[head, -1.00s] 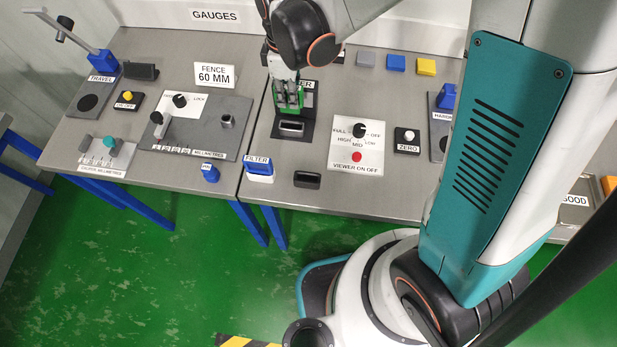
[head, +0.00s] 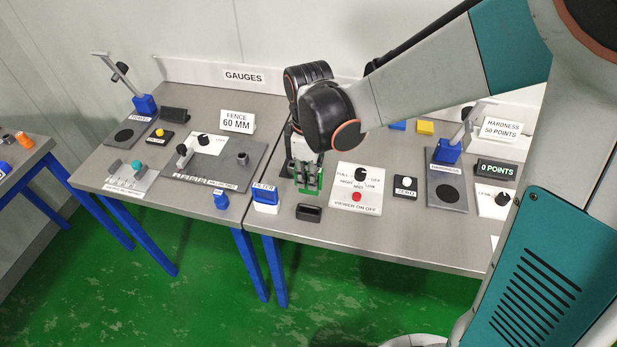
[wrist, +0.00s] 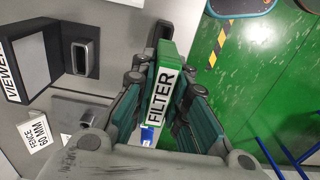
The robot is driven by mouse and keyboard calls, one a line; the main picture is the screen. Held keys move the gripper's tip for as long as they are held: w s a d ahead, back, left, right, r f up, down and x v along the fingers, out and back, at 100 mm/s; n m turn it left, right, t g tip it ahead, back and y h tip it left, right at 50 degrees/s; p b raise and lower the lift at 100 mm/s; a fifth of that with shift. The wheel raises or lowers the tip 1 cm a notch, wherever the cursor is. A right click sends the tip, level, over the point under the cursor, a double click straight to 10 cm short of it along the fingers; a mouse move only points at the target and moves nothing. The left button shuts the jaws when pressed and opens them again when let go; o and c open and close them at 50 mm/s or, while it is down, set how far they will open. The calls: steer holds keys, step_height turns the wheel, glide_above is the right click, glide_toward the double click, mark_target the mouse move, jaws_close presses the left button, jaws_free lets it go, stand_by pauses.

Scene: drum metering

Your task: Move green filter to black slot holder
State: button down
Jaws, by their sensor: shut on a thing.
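My gripper (head: 306,180) is shut on the green filter (head: 313,189). In the wrist view the filter (wrist: 167,78) sits between the fingers, its white FILTER label facing the camera. The black slot holder (head: 309,212) lies near the table's front edge in the head view. The filter shows just above and behind it in the picture, and the gap between them is hard to judge. The holder's slot looks empty. The black viewer base, with a metal-rimmed slot (wrist: 86,58), stands left of the filter in the wrist view. My gripper and arm partly hide the viewer in the head view.
A blue filter in a white holder (head: 265,199) stands left of the slot holder. A white control panel (head: 357,190) with a black knob and red button lies to the right. The FENCE 60 MM sign (head: 237,122) stands on the left table. Green floor lies beyond the front edge.

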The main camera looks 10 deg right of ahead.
mark_target(309, 193)
steer(key=shift+s, duration=0.25)
steer(key=shift+w+f, duration=0.1)
steer(key=shift+w, duration=0.1)
steer(key=shift+s, duration=0.1)
steer(key=shift+f+b, duration=2.35)
steer(key=shift+f, duration=0.55)
steer(key=shift+f+b, duration=1.75)
steer(key=shift+f, duration=0.3)
steer(key=c, duration=1.5)
jaws_free()
steer(key=shift+r, duration=0.1)
